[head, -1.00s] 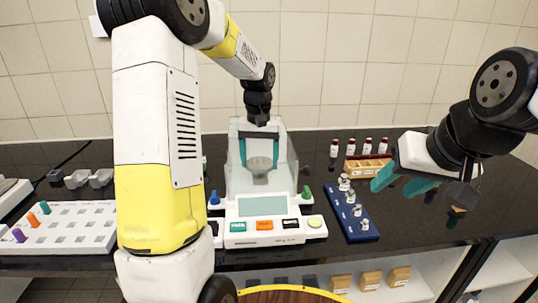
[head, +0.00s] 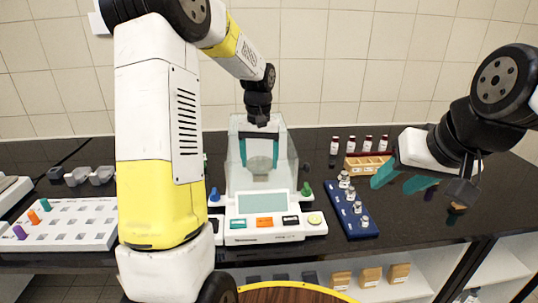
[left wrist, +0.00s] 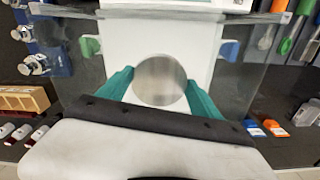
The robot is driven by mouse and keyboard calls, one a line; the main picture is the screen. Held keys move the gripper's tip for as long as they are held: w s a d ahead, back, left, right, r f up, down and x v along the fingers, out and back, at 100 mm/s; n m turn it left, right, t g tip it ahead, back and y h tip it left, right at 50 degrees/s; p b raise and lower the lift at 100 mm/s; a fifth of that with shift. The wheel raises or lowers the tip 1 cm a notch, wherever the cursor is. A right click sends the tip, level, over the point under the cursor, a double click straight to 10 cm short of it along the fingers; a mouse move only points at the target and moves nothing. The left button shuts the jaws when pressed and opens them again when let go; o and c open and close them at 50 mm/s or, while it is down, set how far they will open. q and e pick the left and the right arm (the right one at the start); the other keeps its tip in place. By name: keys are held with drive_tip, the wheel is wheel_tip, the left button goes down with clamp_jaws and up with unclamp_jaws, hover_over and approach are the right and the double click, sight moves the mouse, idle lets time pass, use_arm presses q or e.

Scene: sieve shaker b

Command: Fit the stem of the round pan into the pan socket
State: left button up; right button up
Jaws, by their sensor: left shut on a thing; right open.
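The round metal pan (head: 260,164) is between the teal fingers of my left gripper (head: 260,158), inside the clear-walled shield (head: 283,172) of the white balance (head: 237,238). The left wrist view shows the disc (left wrist: 159,80) from above, with a finger (left wrist: 159,92) pressed at each side, so the gripper is shut on it. The pan looks level. Its stem and the pan socket are hidden beneath the disc, so I cannot tell whether they meet. My right gripper (head: 402,180) is open and empty, well right of the balance.
A blue rack (head: 352,222) with metal weights stands right of the balance. Behind it are a wooden tray (head: 366,166) and several red-capped vials (head: 351,145). A white holed rack (head: 78,228) lies at left. The shield walls stand close around my left gripper.

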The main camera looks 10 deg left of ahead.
use_arm(q)
drive_tip(key=shift+f, duration=0.55)
drive_tip(key=o, duration=1.5)
wheel_tip(320, 180, up, 12)
idle(0.6)
drive_tip(key=shift+r, duration=0.1)
drive_tip(key=s+d+r+m+t+h, duration=0.1)
drive_tip(key=s+t, duration=0.5)
drive_tip(key=s, duration=1.7)
drive_tip(key=shift+s+d+r+m+h, duration=0.3)
drive_tip(key=shift+s+d+r+h, duration=0.1)
drive_tip(key=shift+d+h, duration=0.2)
